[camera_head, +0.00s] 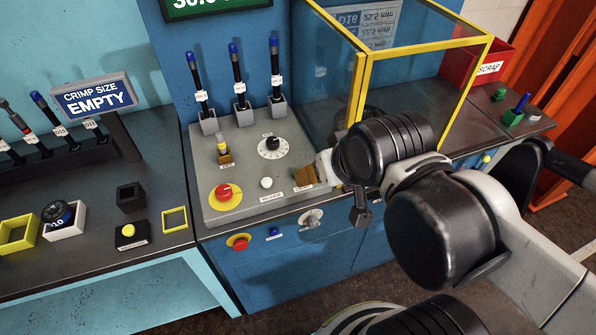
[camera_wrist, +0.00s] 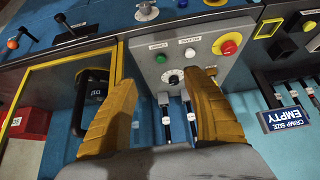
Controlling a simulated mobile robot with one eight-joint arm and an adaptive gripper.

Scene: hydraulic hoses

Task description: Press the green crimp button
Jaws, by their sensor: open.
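The grey control panel (camera_head: 240,205) stands at the middle of the bench in the head view. The green crimp button (camera_wrist: 161,58) shows at the panel's edge in the wrist view, beside a white release button (camera_wrist: 190,53) and a red mushroom button (camera_wrist: 228,46). In the head view my gripper (camera_head: 307,175) hides the green button, while the white button (camera_head: 266,183) and red button (camera_head: 226,192) show to its left. My gripper (camera_wrist: 163,76) is open and empty, its ochre fingers wide apart, with the green button in view between them. Contact with the panel cannot be told.
A yellow-framed clear guard (camera_head: 363,85) stands right of the panel, close to my arm. Several upright hoses (camera_head: 237,75) stand behind the panel. A dial (camera_head: 271,147) sits on it. A crimp size sign (camera_head: 92,97) and small boxes (camera_head: 64,219) are to the left.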

